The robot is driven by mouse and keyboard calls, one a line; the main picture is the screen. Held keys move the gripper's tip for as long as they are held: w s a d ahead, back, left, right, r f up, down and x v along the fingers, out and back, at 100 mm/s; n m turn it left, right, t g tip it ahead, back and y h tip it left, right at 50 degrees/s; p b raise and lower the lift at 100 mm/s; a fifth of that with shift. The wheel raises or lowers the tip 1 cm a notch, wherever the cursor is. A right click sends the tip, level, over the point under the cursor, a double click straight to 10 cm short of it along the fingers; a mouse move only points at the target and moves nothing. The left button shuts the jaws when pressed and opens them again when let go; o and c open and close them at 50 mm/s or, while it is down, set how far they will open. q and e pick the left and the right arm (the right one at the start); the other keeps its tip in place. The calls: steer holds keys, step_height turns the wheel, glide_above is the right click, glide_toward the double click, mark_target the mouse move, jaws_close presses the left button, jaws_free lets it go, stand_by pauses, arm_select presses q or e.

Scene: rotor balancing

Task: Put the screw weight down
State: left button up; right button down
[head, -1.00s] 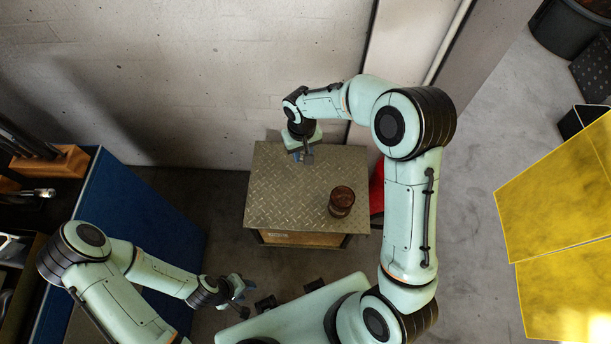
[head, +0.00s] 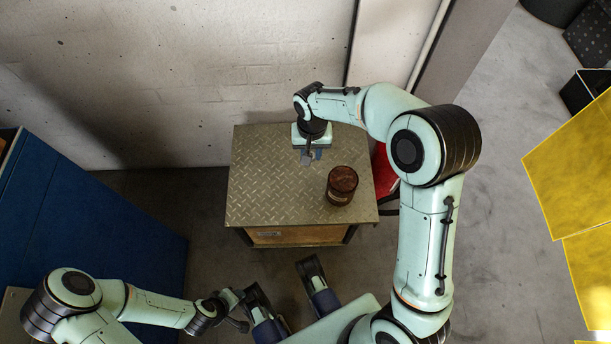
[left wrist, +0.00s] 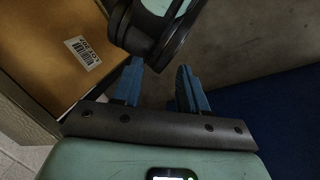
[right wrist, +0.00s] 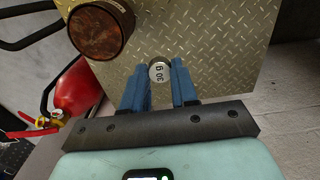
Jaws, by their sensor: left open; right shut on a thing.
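The screw weight (right wrist: 159,70) is a small silver disc with a printed marking that appears to read 30 g. It sits between the fingertips of my right gripper (right wrist: 158,90), which is shut on it. In the head view my right gripper (head: 311,157) is over the back part of the diamond-plate table top (head: 262,190), left of and behind the brown jar. I cannot tell whether the weight touches the plate. My left gripper (left wrist: 158,72) is open and empty, low in front of the table; it also shows in the head view (head: 238,302).
A brown cylindrical jar (head: 341,185) stands on the plate's right side and shows in the right wrist view (right wrist: 101,28). A red fire extinguisher (right wrist: 76,88) is beside the table. A wall (head: 180,70) is behind. The plate's left and front are clear.

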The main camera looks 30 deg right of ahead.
step_height(320, 180, down, 13)
steer(key=b, duration=0.3)
steer(key=shift+f, duration=0.2)
step_height(320, 180, down, 4)
steer(key=shift+r+b, duration=0.25)
steer(key=shift+b, duration=0.3)
arm_select(q)
steer(key=w+a+f+t+y, duration=0.1)
steer(key=w+a+f, duration=0.2)
steer(key=w+f, duration=0.1)
steer(key=shift+w+a+f, duration=0.15)
steer(key=shift+w+f, duration=0.05)
steer(key=shift+f, duration=0.6)
arm_select(e)
steer(key=shift+f, duration=0.2)
arm_select(q)
steer(key=shift+s+f, duration=0.1)
arm_select(e)
steer(key=shift+f, duration=0.1)
steer(key=c, duration=0.9)
jaws_free()
